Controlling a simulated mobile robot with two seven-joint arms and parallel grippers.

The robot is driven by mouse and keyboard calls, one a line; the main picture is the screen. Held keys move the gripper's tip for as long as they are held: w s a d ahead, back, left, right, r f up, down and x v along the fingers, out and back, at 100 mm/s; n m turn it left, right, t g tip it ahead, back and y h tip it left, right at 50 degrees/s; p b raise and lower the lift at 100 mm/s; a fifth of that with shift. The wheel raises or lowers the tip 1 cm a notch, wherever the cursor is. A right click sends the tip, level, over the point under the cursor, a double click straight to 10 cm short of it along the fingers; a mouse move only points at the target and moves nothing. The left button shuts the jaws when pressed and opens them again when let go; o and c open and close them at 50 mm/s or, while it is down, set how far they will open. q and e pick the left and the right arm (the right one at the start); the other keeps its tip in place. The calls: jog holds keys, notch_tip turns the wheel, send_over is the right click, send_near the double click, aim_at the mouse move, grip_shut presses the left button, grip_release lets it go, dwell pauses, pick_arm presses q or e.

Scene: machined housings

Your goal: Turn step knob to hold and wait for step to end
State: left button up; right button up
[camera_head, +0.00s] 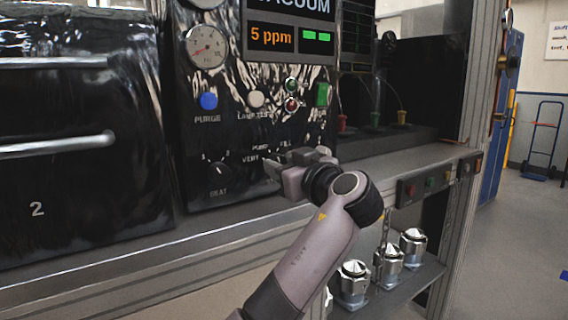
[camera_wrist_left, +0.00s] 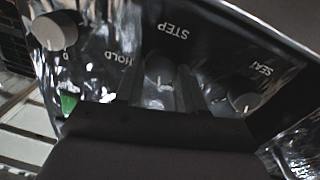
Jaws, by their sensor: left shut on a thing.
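The step knob (camera_wrist_left: 160,72) is a dark round knob under the STEP lettering on the glossy black control panel (camera_wrist_left: 215,50). My left gripper (camera_wrist_left: 160,98) is shut on it, with one finger on each side. A short pale mark shows on the knob between the fingers. The HOLD label (camera_wrist_left: 120,59) is left of the knob in the wrist view. In the head view my left gripper (camera_head: 277,168) is against the lower panel and hides the knob; PUMP, FILL and VENT labels show around it. The display (camera_head: 285,37) reads 5 ppm beside green bars. My right gripper is not in view.
The seat knob (camera_head: 218,178) is left of my gripper. A ledge (camera_head: 420,158) with a button box (camera_head: 427,184) runs right; metal fittings (camera_head: 353,283) stand below.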

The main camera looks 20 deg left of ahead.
pick_arm(q)
jog(key=m+p, duration=0.2)
jog(key=m, duration=0.1)
jog(key=m+p, duration=0.1)
jog(key=m, duration=0.1)
jog(key=shift+r+p, duration=0.25)
jog(key=shift+p, duration=0.1)
jog(key=m+p, duration=0.2)
jog(key=shift+w+d+m+g, duration=0.1)
jog(key=shift+m+g, duration=0.2)
jog(key=m+p, duration=0.7)
jog(key=shift+g, duration=0.3)
jog(key=shift+w+f+m+p, duration=0.1)
jog(key=shift+f+m+p, duration=0.05)
jog(key=shift+m+p, duration=0.7)
jog(key=o, duration=1)
jog(key=shift+f, duration=0.1)
jog(key=shift+o, duration=0.2)
